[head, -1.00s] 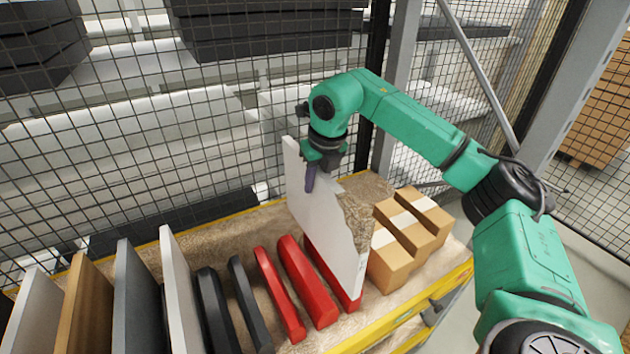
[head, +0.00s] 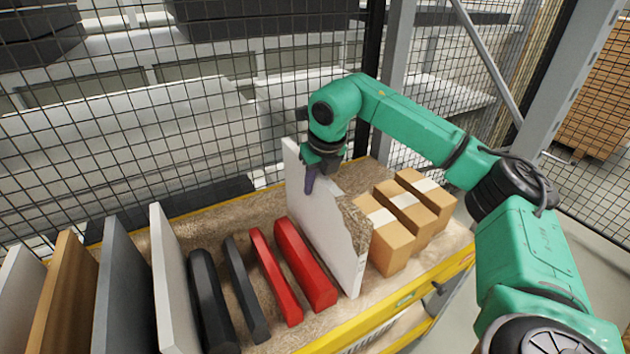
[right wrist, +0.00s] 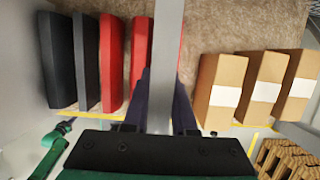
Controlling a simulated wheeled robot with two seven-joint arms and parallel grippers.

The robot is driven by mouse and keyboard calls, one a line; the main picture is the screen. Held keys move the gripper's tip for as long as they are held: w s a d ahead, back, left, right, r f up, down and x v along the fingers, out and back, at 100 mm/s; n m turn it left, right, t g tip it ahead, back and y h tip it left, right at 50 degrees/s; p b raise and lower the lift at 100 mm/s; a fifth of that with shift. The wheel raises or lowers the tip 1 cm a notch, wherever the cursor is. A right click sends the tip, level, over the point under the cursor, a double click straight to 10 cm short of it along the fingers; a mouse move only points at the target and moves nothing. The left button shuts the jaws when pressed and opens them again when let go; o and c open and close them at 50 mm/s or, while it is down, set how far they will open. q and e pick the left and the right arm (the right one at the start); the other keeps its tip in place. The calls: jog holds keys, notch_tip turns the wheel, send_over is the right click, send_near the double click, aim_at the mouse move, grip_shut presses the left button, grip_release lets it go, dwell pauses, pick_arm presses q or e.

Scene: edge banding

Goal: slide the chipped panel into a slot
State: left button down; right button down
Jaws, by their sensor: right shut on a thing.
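The chipped panel (head: 328,225) is a thin white board with a ragged brown broken area along its top right edge. It stands upright, just right of two red blocks (head: 305,265) and left of the cardboard boxes. My right gripper (head: 311,180) is shut on its top edge near the far end. In the right wrist view the panel (right wrist: 166,60) runs edge-on between the purple fingers (right wrist: 160,105), with red on both sides of it. My left gripper is not in view.
Several cardboard boxes (head: 390,243) stand close on the panel's right. Black blocks (head: 212,305) and more upright boards (head: 175,285) line up to the left. The brown bench top (head: 232,225) has a yellow front rail (head: 400,304). A wire mesh fence (head: 225,120) stands behind.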

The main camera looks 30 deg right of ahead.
aim_at(315, 204)
jog(key=shift+w+f+b, duration=0.15)
jog(key=shift+f+b, duration=1.85)
jog(key=shift+f, duration=0.9)
jog(key=c, duration=0.6)
grip_release()
jog(key=shift+c, duration=0.2)
jog(key=shift+f, duration=0.1)
jog(key=b+v, duration=0.1)
jog(key=v, duration=1.4)
jog(key=shift+f, duration=0.1)
